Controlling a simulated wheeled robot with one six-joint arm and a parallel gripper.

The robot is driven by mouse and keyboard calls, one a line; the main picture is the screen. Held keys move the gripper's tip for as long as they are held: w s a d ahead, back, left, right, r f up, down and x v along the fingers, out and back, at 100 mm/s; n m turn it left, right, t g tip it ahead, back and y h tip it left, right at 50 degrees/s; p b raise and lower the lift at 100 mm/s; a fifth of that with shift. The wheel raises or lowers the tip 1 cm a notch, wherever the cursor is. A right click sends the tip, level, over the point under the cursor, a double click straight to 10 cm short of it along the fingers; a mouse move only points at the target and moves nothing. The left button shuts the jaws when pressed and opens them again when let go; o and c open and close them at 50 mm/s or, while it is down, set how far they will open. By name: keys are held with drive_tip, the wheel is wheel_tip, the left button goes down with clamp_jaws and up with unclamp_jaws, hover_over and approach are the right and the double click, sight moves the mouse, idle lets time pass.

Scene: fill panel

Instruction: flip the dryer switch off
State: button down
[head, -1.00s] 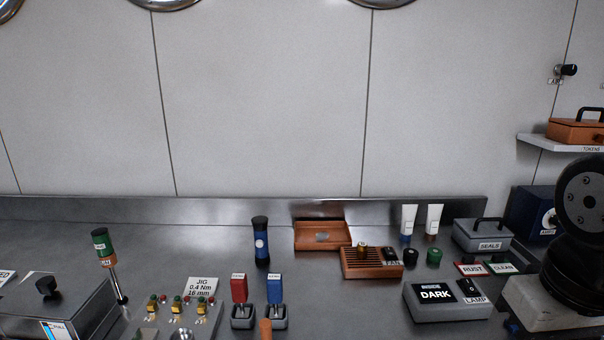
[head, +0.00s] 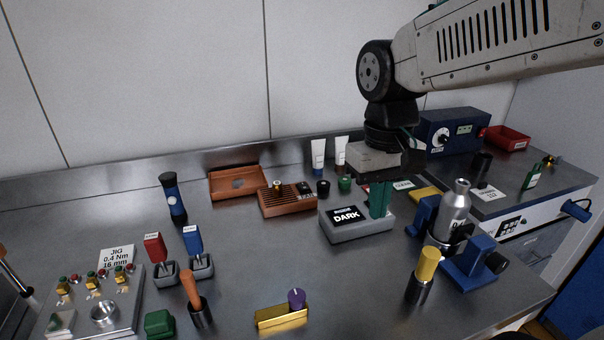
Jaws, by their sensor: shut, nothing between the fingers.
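The slatted orange unit (head: 286,203) stands at mid-bench. A small black switch (head: 305,188) sits on its right end; in the earlier view this spot reads FAN. No label in view says dryer, and the switch's position is too small to tell. My gripper (head: 379,212) points down, its teal fingers shut and empty. The fingers are over the right end of the grey box (head: 358,231) whose display reads DARK. They hide that box's LAMP switch, and I cannot tell whether they touch it. The gripper is to the right of the orange unit.
Two white tubes (head: 318,156) and dark and green caps (head: 344,183) stand behind the grey box. A silver bottle (head: 455,212) in a blue holder is to the right. An open orange tray (head: 235,183) is at the left. Bare bench lies in front of the grey box.

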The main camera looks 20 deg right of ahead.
hover_over(302, 183)
drive_tip(key=s, duration=0.4)
drive_tip(key=f, duration=0.2)
drive_tip(key=shift+t, duration=0.3)
drive_tip(key=w+r, duration=0.1)
drive_tip(key=w, duration=0.1)
drive_tip(key=w+r, duration=0.2)
drive_tip(key=shift+r, duration=0.1)
wheel_tip(302, 183, down, 14)
drive_tip(key=shift+f, duration=0.1)
drive_tip(key=shift+w+f, duration=0.1)
drive_tip(key=shift+f, duration=0.05)
drive_tip(key=shift+s, duration=0.2)
